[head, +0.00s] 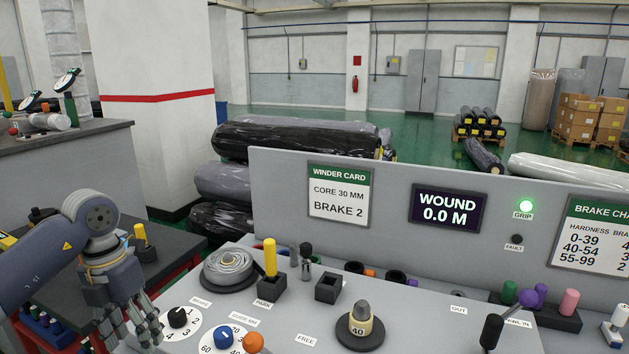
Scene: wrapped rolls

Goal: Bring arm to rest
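My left arm comes in from the left edge. My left gripper (122,334) hangs fingers-down at the lower left, beside the left edge of the grey console (300,318). Its fingers look spread, with nothing visible between them. The gripper is left of the black brake knob (178,317), and I cannot tell whether it touches the console edge. My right arm and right gripper are out of view.
The console holds a grey wound roll (228,266), a yellow lever (270,257) at PARK, a blue knob (223,337), a cone marked 40 (361,318) and a black lever (490,332). The screen (447,208) reads WOUND 0.0 M. The GRIP light (526,205) glows green.

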